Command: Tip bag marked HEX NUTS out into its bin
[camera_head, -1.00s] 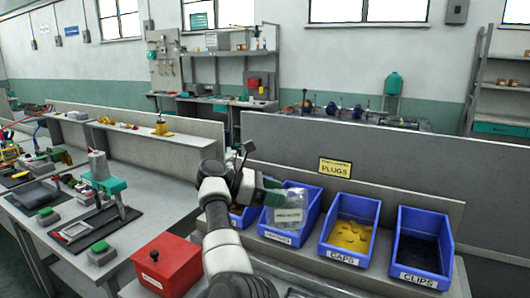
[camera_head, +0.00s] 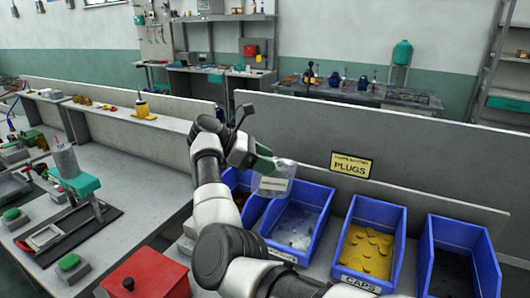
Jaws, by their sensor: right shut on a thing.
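My right gripper (camera_head: 262,158) is shut on a clear plastic bag (camera_head: 277,178) with a pale label. The label is too small to read now. The bag hangs tilted out to the right of the jaws, above the back of a blue bin (camera_head: 325,202) with greyish-silver contents. That bin's front label is partly hidden by my arm and cannot be read for sure. Another blue bin (camera_head: 229,177) to its left is mostly hidden behind my arm and gripper. I cannot tell whether anything is falling from the bag. My left gripper is not in view.
A blue bin marked CAPS (camera_head: 399,229) holds yellow caps, and a blue bin with dark contents (camera_head: 490,264) stands at the right. A PLUGS sign (camera_head: 351,165) is on the grey panel behind. A red box (camera_head: 150,277) stands at the bottom left.

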